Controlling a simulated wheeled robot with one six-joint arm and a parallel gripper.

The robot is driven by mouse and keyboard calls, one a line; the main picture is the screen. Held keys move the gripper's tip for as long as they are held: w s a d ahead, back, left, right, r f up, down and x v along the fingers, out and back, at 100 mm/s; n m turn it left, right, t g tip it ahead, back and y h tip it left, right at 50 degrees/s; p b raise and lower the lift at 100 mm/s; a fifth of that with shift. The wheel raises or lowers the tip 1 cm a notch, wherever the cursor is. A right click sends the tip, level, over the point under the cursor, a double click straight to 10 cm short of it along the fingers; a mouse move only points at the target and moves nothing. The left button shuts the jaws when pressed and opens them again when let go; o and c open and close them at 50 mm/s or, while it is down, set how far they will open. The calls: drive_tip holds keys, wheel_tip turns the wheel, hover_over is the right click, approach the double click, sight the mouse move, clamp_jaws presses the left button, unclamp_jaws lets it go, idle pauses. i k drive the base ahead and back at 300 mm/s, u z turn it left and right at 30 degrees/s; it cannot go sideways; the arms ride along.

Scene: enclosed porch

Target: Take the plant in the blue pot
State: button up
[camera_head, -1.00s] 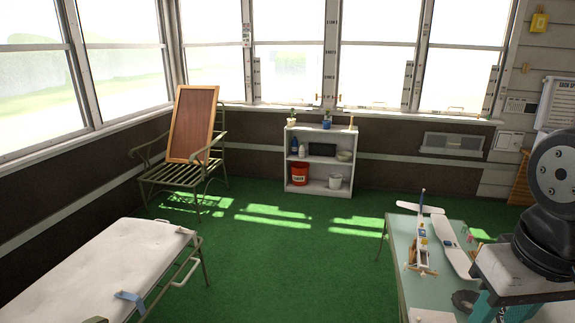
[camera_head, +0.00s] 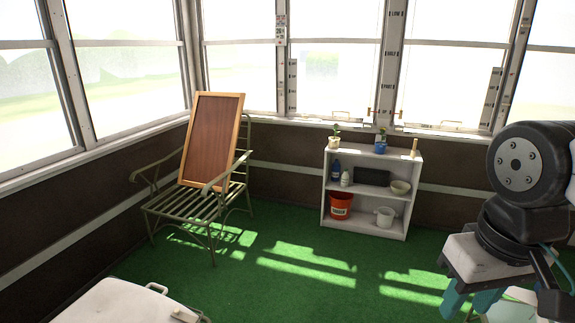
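The plant in the blue pot (camera_head: 381,143) stands upright on top of a white shelf unit (camera_head: 408,162) against the far wall, right of the middle of the view. A second small plant in a pale pot (camera_head: 334,141) stands to its left on the same top. A short tan upright object (camera_head: 414,147) stands to its right.
The shelf holds bottles, a bowl (camera_head: 400,187), a red bucket (camera_head: 341,206) and a white bucket (camera_head: 384,217). A metal chair (camera_head: 190,205) with a framed board (camera_head: 211,140) stands left. Green floor (camera_head: 290,270) before the shelf is clear.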

sight(380, 146)
drive_tip(key=z, duration=0.1)
drive_tip(key=i, duration=2.1)
drive_tip(key=z, duration=0.6)
drive_tip(key=i, duration=1.95)
drive_tip(key=z, duration=0.45)
drive_tip(key=i, duration=0.55)
drive_tip(key=z, duration=0.2)
